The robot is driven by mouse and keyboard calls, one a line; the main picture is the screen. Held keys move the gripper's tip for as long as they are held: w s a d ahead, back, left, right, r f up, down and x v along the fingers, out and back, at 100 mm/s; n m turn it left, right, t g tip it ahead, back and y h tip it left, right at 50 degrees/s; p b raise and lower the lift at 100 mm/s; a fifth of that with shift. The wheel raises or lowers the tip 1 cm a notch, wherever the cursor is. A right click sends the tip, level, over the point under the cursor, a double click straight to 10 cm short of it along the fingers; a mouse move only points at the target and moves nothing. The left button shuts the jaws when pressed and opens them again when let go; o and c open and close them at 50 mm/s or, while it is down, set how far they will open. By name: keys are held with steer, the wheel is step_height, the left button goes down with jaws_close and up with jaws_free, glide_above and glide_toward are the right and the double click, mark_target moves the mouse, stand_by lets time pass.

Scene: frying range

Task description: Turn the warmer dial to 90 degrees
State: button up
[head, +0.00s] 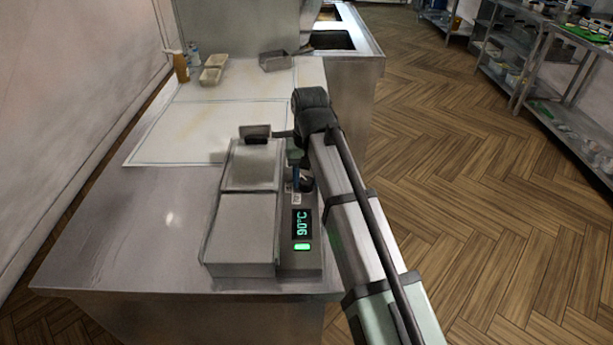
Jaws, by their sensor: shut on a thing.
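The warmer (242,240) is a steel unit with lidded pans on the counter. Its side panel has a display (302,224) reading 90°C, lit green, and a green lit lamp (302,246) below it. The dark dial (307,184) sits on the same panel, above the display in the picture. My gripper (297,172) reaches down at the dial and is shut on it. My wrist and forearm hide much of the fingers and part of the dial, so the exact contact is hard to see.
The counter (120,232) is clear left of the warmer. Behind it lie a pale board (210,130), small trays (213,70), an orange bottle (180,68) and a metal pan (276,61). Shelves (570,125) stand at the right across open wooden floor.

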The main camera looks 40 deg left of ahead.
mark_target(308, 179)
steer(key=o, duration=1.1)
steer(key=shift+c, duration=0.2)
steer(key=shift+r, duration=0.1)
step_height(308, 179, up, 12)
steer(key=shift+w+d, duration=0.15)
